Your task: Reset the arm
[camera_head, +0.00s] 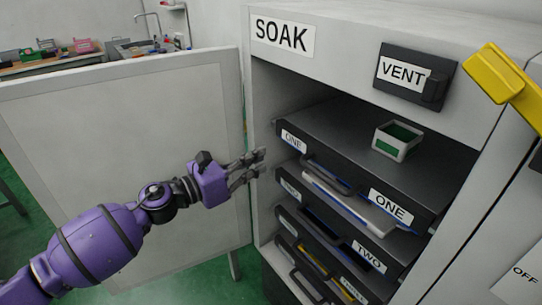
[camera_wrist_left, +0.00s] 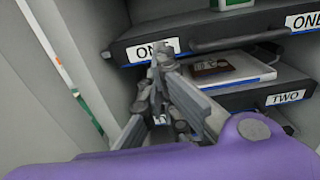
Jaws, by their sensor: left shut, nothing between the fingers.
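My left gripper (camera_head: 258,165) is purple with grey fingers and is shut with nothing in it. In the head view it is beside the left side of an open grey cabinet labelled SOAK (camera_head: 283,37), in front of the open door. It also shows in the left wrist view (camera_wrist_left: 158,75), left of the drawers. A yellow lever (camera_head: 497,75) sits at the upper right, tilted down to the right, with an OFF label beside it. A dark VENT fixture (camera_head: 415,77) is on the cabinet's top front. My right gripper is not in view.
The open door (camera_head: 130,160) stands behind my left arm. Shelf ONE (camera_head: 345,160) holds a small white and green box (camera_head: 397,139). Drawers TWO (camera_head: 330,235) and lower stack below. A sink and counter (camera_head: 140,45) stand far back.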

